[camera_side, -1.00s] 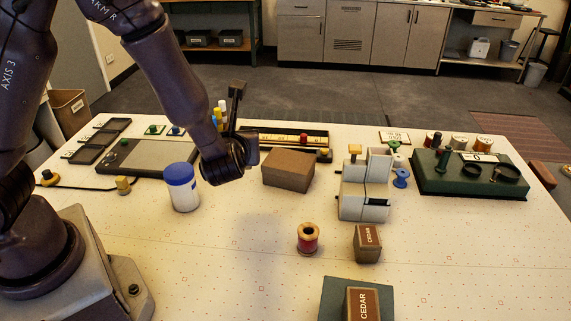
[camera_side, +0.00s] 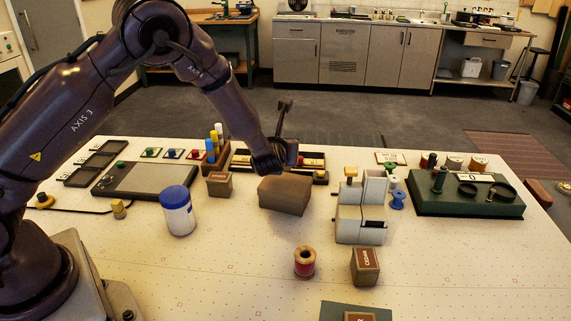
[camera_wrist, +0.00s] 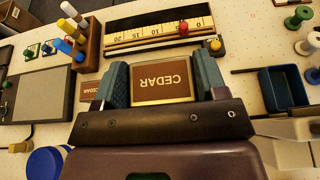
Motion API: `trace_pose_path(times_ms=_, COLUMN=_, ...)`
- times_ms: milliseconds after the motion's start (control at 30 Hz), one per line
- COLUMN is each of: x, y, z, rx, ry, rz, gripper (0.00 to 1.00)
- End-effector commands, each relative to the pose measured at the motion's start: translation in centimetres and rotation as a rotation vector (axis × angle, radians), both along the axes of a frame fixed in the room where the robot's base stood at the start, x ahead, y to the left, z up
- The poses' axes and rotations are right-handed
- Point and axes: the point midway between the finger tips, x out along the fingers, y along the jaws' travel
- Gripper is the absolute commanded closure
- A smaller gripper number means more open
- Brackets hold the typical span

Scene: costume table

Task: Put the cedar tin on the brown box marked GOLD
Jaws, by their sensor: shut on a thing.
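In the wrist view a brown tin lettered CEDAR (camera_wrist: 164,82) sits between the blue-green fingers of my gripper (camera_wrist: 164,86), which is shut on it. In the side view my gripper (camera_side: 275,158) is low, just above and behind the plain-looking brown box (camera_side: 286,196). I cannot make out the held tin apart from that box there, nor the gap between them. No GOLD lettering is readable in any view. Another brown tin (camera_side: 219,184) stands left of the box; its CEDAR label (camera_wrist: 91,89) shows in the wrist view.
A blue-lidded jar (camera_side: 178,212) is at the left, a grey stepped block (camera_side: 360,225) at the right. A ruler tray (camera_wrist: 150,38) lies behind. The front left of the table is clear.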

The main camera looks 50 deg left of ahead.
Motion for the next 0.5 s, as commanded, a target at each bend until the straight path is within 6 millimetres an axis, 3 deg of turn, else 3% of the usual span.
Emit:
trace_pose_path(times_ms=300, x=2.3, y=0.4, z=-2.9, rx=0.000, ry=0.000, rz=0.001, gripper=0.59)
trace_pose_path(times_ms=500, x=2.3, y=0.4, z=-5.5, rx=0.001, ry=0.000, rz=0.001, gripper=0.59)
